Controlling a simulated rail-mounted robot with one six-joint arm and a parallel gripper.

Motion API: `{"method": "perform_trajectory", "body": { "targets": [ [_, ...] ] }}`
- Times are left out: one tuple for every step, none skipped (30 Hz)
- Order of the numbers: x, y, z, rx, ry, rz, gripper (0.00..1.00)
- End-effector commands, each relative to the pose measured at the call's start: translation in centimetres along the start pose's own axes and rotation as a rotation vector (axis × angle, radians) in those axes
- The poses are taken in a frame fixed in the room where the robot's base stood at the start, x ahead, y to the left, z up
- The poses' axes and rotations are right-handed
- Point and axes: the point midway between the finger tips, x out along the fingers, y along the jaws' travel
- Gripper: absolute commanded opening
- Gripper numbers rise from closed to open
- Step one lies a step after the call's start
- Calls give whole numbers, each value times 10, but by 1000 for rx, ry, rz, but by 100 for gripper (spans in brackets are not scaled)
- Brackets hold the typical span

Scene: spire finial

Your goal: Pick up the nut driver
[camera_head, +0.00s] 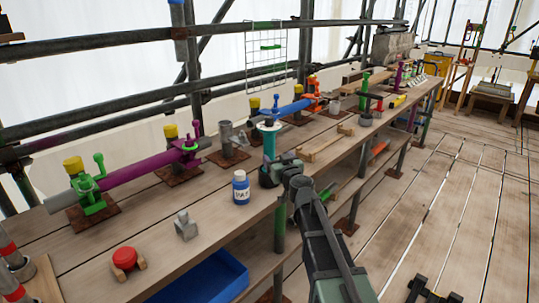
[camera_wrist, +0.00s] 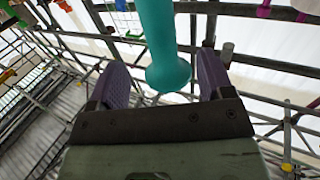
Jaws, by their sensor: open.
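A teal tool with a long handle and rounded end, which looks like the nut driver (camera_head: 269,146), stands upright near the front edge of the long wooden bench (camera_head: 215,205). A wider disc shows at its top in the head view. My gripper (camera_head: 268,174) is just below it there. In the wrist view the tool's teal rounded end (camera_wrist: 166,70) lies between the two purple fingers of my gripper (camera_wrist: 163,84), with a gap on both sides. The fingers are open and hold nothing. The tool's far end is cut off in the wrist view.
A white and blue bottle (camera_head: 241,188), a grey metal block (camera_head: 186,226) and a red-topped part (camera_head: 125,260) stand on the bench to the left. Pipes with coloured clamps (camera_head: 130,172) lie behind. A blue bin (camera_head: 205,280) sits below the front edge.

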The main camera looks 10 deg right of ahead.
Motion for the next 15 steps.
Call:
{"method": "perform_trajectory", "body": {
  "targets": [
    [10,0,0,0,0,-1,74],
    [16,0,0,0,0,-1,74],
    [25,0,0,1,0,-2,74],
    [32,0,0,1,0,-2,74],
    [38,0,0,1,0,-2,74],
    [45,0,0,1,0,-3,74],
    [49,0,0,1,0,-2,74],
    [51,0,0,1,0,-2,74],
    [52,0,0,1,0,-2,74],
    [52,-1,0,1,0,-2,74],
    [52,-1,0,1,0,-2,74],
    [53,0,0,1,0,-2,74],
    [56,0,0,1,0,-2,74],
    [60,0,0,1,0,-3,74],
    [67,0,0,1,0,-3,74]
  ]
}}
